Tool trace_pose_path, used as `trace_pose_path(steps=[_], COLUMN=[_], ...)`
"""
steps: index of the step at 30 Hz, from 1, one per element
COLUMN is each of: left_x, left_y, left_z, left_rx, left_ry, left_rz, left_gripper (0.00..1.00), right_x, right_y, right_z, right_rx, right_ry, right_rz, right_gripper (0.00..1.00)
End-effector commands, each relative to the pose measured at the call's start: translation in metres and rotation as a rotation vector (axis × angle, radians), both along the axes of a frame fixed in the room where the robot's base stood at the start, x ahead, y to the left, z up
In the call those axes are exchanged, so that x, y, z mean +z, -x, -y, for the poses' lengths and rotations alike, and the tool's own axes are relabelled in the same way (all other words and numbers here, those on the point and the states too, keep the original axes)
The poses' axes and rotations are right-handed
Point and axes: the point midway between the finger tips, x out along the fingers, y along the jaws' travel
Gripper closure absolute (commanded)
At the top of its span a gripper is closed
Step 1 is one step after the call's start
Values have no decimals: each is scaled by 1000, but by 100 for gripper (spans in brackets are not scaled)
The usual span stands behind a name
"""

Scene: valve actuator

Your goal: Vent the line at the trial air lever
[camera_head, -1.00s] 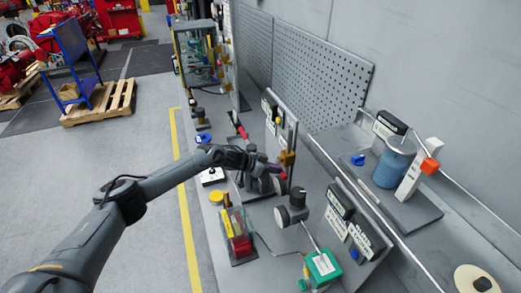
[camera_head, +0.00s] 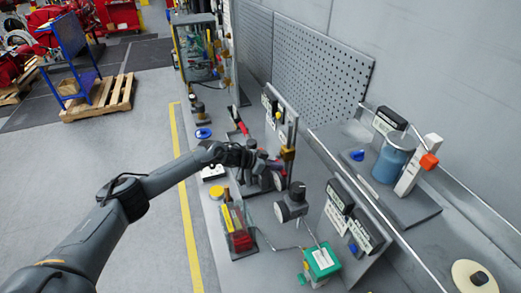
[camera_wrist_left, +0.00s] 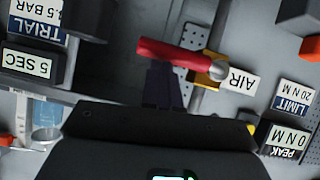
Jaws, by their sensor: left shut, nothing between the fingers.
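The trial air lever has a red handle (camera_wrist_left: 182,53) and a white AIR label (camera_wrist_left: 240,80) in the left wrist view. The handle lies across the picture, tilted slightly, on a brass-coloured valve body (camera_wrist_left: 207,72). My left gripper (camera_wrist_left: 163,68) is shut and empty, with its dark fingertips right at the handle's near edge; I cannot tell whether they touch it. In the head view my left gripper (camera_head: 272,163) reaches over the bench beside the brass valve (camera_head: 287,153), and the handle is mostly hidden there. My right gripper is not in view.
TRIAL and 5 SEC displays (camera_wrist_left: 28,64) and LIMIT and PEAK displays (camera_wrist_left: 286,137) flank the lever. A gauge post (camera_head: 292,203), a green box (camera_head: 321,261) and a red-and-yellow unit (camera_head: 236,230) stand nearby. A blue canister (camera_head: 393,163) stands farther right.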

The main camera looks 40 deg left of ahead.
Motion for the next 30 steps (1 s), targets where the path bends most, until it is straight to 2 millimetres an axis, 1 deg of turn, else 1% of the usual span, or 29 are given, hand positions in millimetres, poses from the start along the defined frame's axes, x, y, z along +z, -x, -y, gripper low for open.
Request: trace_pose_path(steps=[1,5,9,11,21,25,30], left_x=[7,23,45,38,69,77,83], left_y=[0,1,3,13,60,72,79], left_z=[0,-1,-1,-7,-31,-36,-39], left_rx=[1,0,-3,-3,-2,-2,-2], left_ry=[0,-2,-3,-6,-7,-4,-4], left_rz=[1,2,1,-1,-1,-1,-1], left_gripper=[100,100,100,100,100,100,100], right_x=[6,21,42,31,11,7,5], right_y=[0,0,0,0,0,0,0], right_z=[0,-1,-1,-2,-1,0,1], right_rx=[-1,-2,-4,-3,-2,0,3], right_ry=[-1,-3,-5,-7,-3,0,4], right_rz=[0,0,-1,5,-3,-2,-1], right_gripper=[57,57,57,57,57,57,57])
